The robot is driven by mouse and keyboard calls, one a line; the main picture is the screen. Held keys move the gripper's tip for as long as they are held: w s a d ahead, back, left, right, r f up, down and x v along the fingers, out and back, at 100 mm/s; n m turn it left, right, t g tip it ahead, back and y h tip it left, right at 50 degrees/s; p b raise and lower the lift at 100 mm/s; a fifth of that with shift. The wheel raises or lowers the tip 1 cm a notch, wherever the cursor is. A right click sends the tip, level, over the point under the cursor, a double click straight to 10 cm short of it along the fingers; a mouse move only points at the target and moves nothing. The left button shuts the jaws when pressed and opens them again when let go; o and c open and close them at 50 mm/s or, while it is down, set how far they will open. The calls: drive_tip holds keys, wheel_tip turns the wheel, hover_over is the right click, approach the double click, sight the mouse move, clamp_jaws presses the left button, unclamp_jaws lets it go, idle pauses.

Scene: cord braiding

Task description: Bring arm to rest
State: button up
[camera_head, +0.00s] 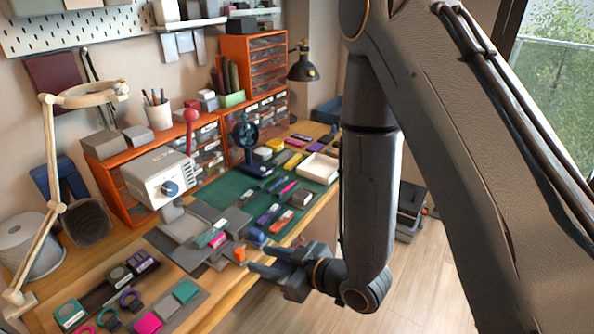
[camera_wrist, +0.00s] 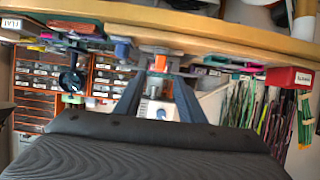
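My arm reaches down from the upper right of the head view, in front of the workbench. My gripper (camera_head: 262,257) is at the bench's front edge, its fingers pointing left toward the benchtop. In the wrist view my gripper (camera_wrist: 158,82) shows two dark fingers with a clear gap between them. Nothing is visibly held. A small orange piece (camera_head: 239,254) sits on the bench just beyond the fingertips. It also shows near the fingertips in the wrist view (camera_wrist: 160,63), apparently farther away.
The workbench (camera_head: 235,296) carries a green mat (camera_head: 240,183) with several small items, a grey-white device (camera_head: 158,177), a white tray (camera_head: 318,168), a lamp (camera_head: 50,185) and orange drawer units (camera_head: 255,60). Open wooden floor (camera_head: 400,290) lies right of the bench.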

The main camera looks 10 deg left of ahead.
drive_tip(key=w+d+r+m+h, duration=0.1)
drive_tip(key=w+d+m+h, duration=0.3)
drive_tip(key=d, duration=0.6)
drive_tip(key=w+d+r+m+h, duration=0.15)
drive_tip(key=w+d+h, duration=0.3)
drive_tip(key=d, duration=0.55)
drive_tip(key=s+d+r+m+g+h, duration=0.3)
drive_tip(key=s+d+r+m+g, duration=0.2)
drive_tip(key=s+d, duration=0.7)
wheel_tip(320, 180, up, 3)
drive_tip(key=shift+s+d+f+m, duration=0.15)
drive_tip(key=shift+s+d+m, duration=0.2)
drive_tip(key=shift+m, duration=0.7)
drive_tip(key=shift+h, duration=0.25)
